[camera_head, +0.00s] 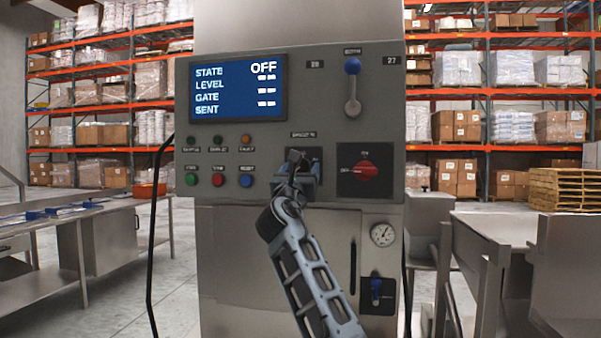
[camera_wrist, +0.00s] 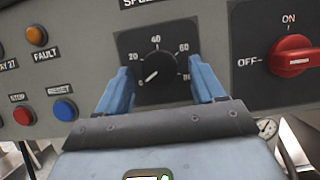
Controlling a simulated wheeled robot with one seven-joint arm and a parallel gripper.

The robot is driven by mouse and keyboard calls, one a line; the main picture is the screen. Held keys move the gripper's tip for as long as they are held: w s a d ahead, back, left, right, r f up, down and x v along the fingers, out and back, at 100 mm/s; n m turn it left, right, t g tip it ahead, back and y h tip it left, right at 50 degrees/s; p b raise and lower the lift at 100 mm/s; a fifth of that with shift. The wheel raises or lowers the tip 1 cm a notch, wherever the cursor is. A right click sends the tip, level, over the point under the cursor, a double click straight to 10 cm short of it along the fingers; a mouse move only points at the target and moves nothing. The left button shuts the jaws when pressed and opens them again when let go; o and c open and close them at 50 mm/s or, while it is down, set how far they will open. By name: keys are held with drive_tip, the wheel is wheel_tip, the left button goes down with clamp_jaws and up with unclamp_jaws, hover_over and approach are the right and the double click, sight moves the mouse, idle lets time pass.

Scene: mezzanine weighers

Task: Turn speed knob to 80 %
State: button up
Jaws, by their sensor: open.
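The black speed knob (camera_wrist: 157,68) shows in the wrist view on a dark plate with a scale marked 20, 40, 60 and 80. Its white pointer is turned to the lower left, below the 20 mark. My gripper (camera_wrist: 163,80) is open, with one blue finger left of the knob and one right of it. A gap shows between each finger and the knob; I cannot tell how far the fingertips are from the panel. In the head view my gripper (camera_head: 300,168) is in front of the panel and hides the knob.
A red rotary switch (camera_head: 365,170), its pointer toward OFF, sits right of the knob. Coloured push buttons, including a blue one (camera_head: 246,181), sit left. The screen (camera_head: 237,88) reads STATE OFF. A blue-knobbed lever (camera_head: 352,85) stands above. Steel tables flank the cabinet.

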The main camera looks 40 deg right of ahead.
drive_tip(key=c, duration=1)
drive_tip(key=shift+c, duration=0.2)
drive_tip(key=shift+m, duration=0.4)
